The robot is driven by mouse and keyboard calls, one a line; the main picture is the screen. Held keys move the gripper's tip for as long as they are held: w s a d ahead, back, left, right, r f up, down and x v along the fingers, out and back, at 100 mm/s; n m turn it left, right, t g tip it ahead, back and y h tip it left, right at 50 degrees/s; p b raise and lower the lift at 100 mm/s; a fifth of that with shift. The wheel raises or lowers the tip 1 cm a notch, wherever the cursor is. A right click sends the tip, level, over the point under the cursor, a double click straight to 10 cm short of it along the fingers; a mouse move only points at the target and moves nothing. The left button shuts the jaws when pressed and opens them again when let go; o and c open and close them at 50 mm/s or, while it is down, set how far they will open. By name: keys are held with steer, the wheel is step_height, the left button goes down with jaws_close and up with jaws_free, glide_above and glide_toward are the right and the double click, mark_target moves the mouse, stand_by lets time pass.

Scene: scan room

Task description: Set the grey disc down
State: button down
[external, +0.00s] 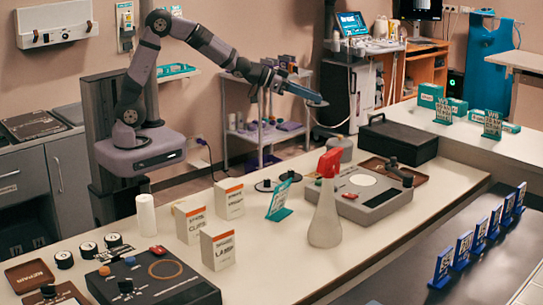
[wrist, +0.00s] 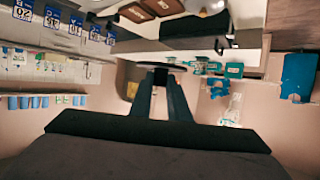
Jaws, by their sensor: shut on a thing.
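My gripper (external: 308,96) is raised in the air above and behind the long white counter, pointing right. It is shut on the grey disc (external: 318,103), a thin round plate at the fingertips. In the wrist view the disc (wrist: 172,66) shows nearly edge-on as a dark, thin ellipse at the tips of the two fingers (wrist: 160,78). Nothing is seen touching the disc from below.
On the counter (external: 285,255) stand a red-topped spray bottle (external: 325,215), a grey console with a pale round window (external: 362,181), a black case (external: 398,140), a brown tray (external: 392,170) and several white boxes (external: 218,243).

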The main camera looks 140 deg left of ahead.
step_height(320, 180, up, 5)
steer(key=shift+r, duration=0.1)
steer(key=shift+w+d+r, duration=0.15)
steer(key=shift+w+r, duration=0.1)
steer(key=shift+w, duration=0.05)
steer(key=w+d+m+t+h+p, duration=0.1)
steer(key=w+d, duration=0.3)
steer(key=w, duration=0.3)
steer(key=w+d+m+t+h+p, duration=0.1)
steer(key=w+d+m, duration=0.1)
steer(key=w+d, duration=0.35)
steer(key=m+t+h+p, duration=0.2)
steer(key=m+h+p, duration=0.2)
steer(key=m+h, duration=0.35)
glide_above(277, 260)
step_height(277, 260, down, 17)
steer(key=shift+n+h, duration=0.35)
steer(key=shift+n, duration=0.1)
steer(key=shift+f+p, duration=1.45)
steer(key=shift+f, duration=4.15)
steer(key=shift+f, duration=0.25)
